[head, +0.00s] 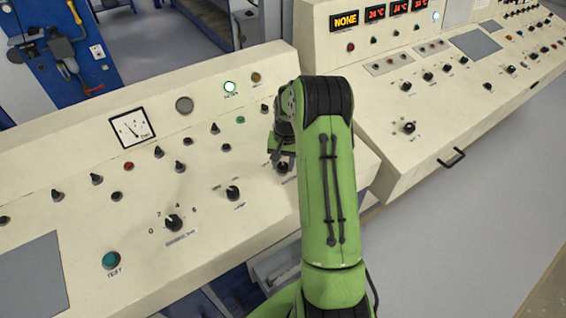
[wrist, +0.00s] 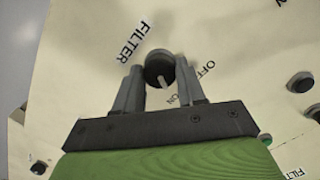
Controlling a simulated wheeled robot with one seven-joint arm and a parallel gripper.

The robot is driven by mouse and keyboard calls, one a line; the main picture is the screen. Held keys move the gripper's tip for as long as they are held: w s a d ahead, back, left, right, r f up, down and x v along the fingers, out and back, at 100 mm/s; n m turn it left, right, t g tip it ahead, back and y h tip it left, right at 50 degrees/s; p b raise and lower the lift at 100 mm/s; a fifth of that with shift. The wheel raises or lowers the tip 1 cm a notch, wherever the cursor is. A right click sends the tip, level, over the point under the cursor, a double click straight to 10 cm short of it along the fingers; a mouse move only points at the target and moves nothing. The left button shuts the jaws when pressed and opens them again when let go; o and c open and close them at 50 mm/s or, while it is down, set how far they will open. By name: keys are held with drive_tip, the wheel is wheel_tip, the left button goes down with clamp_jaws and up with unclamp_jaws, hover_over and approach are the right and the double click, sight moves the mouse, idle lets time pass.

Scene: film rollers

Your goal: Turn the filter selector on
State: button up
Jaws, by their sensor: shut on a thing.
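The filter selector (wrist: 160,68) is a round black knob with a pale pointer mark, on the cream panel. In the wrist view the word FILTER is printed to its left, and OFF and ON to its right and lower right. The pale mark points down and slightly right in that view. My gripper (wrist: 160,85) has one finger on each side of the knob and is shut on it. In the head view the knob (head: 283,168) shows just below my gripper (head: 281,158), partly hidden beside my green arm.
Another black knob (head: 233,193) sits left of the selector, and a larger numbered dial (head: 173,223) lies further left. A green TEST button (head: 111,260) is at the lower left. A second console (head: 400,150) with a handle (head: 452,158) stands to the right.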

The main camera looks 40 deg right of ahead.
sight(287, 165)
drive_tip(key=shift+r+m, duration=0.1)
drive_tip(key=shift+m, duration=0.2)
idle(0.4)
drive_tip(key=o, duration=1.1)
drive_tip(key=shift+c, duration=0.2)
wheel_tip(287, 165, up, 16)
drive_tip(key=d+p, duration=0.1)
drive_tip(key=p, duration=0.1)
drive_tip(key=shift+s, duration=0.3)
